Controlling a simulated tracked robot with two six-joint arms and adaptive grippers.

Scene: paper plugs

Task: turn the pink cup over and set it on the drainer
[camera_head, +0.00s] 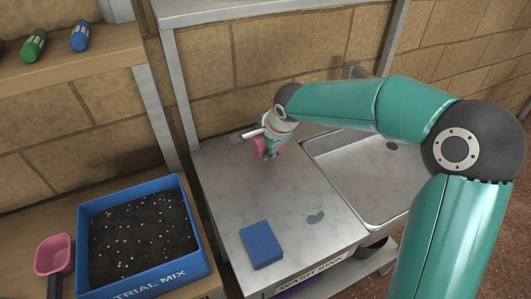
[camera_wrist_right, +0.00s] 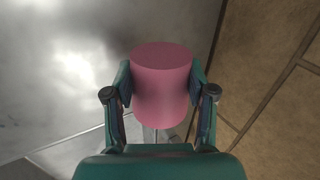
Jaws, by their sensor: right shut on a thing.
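The pink cup (camera_head: 258,148) is at the back of the steel wash counter, partly hidden by my right gripper (camera_head: 270,150). In the right wrist view the pink cup (camera_wrist_right: 161,98) sits between both fingers of my right gripper (camera_wrist_right: 161,78), which is shut on its sides. A flat, closed pink end of the cup faces the top of that picture; no open mouth shows. I cannot tell whether the cup touches the counter. I cannot clearly make out the drainer; a small grey piece (camera_head: 240,137) shows beside the gripper. My left gripper is not in view.
A blue sponge-like block (camera_head: 261,244) lies on the counter (camera_head: 225,185) near its front. The sink basin (camera_head: 365,165) is to the right. A blue soil tray (camera_head: 150,284) and pink scoop (camera_head: 53,254) are at left. A brick wall and metal posts stand behind.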

